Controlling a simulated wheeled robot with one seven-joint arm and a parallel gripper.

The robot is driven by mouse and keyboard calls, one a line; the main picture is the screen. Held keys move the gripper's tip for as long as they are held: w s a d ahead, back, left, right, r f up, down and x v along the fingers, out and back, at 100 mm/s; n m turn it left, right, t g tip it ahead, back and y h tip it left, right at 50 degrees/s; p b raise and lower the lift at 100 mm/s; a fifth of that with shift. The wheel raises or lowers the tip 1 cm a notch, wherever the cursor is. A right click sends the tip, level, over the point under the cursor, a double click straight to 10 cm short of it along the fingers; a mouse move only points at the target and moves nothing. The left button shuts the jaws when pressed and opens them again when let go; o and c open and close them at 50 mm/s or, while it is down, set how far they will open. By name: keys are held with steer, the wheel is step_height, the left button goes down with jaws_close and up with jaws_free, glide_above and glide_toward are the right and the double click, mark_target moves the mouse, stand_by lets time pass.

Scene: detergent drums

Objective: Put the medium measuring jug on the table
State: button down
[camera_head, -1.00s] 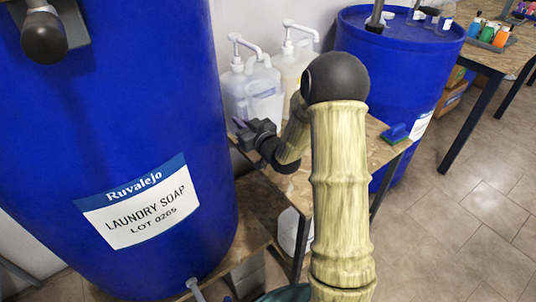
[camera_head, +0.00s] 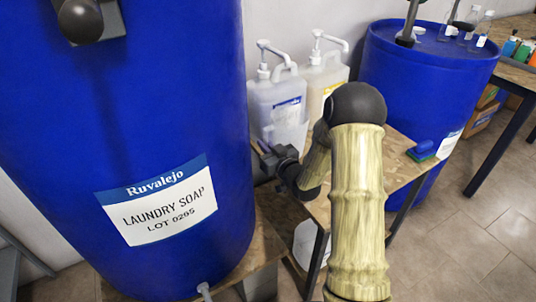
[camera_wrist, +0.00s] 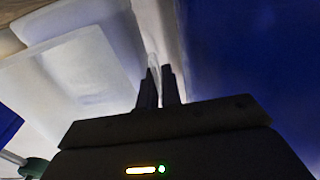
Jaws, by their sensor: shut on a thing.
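My gripper (camera_head: 265,155) is beside the right side of the large blue drum, in front of the pump bottles and over the low wooden table (camera_head: 405,180). In the wrist view the two dark fingers (camera_wrist: 160,86) are close together, with a pale, see-through strip (camera_wrist: 155,38) at and beyond their tips. I take this strip as part of the medium measuring jug, held in the fingers; its full shape is unclear.
The "Laundry Soap" drum (camera_head: 65,200) stands close on the left. Two pump bottles (camera_head: 277,108) (camera_head: 322,82) stand at the table's back. A blue-and-green block (camera_head: 421,151) lies near its right edge. A second blue drum (camera_head: 420,75) stands behind. Bare tabletop shows right of my arm.

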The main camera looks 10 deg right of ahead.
step_height(320, 180, down, 4)
steer(key=shift+r+b, duration=0.15)
steer(key=shift+b, duration=0.4)
steer(key=shift+w, duration=0.15)
steer(key=shift+s, duration=0.25)
steer(key=c, duration=1.6)
jaws_free()
steer(key=shift+w+r, duration=0.1)
steer(key=shift+r, duration=0.1)
steer(key=p+v, duration=0.1)
steer(key=v, duration=1.1)
steer(key=shift+f, duration=0.1)
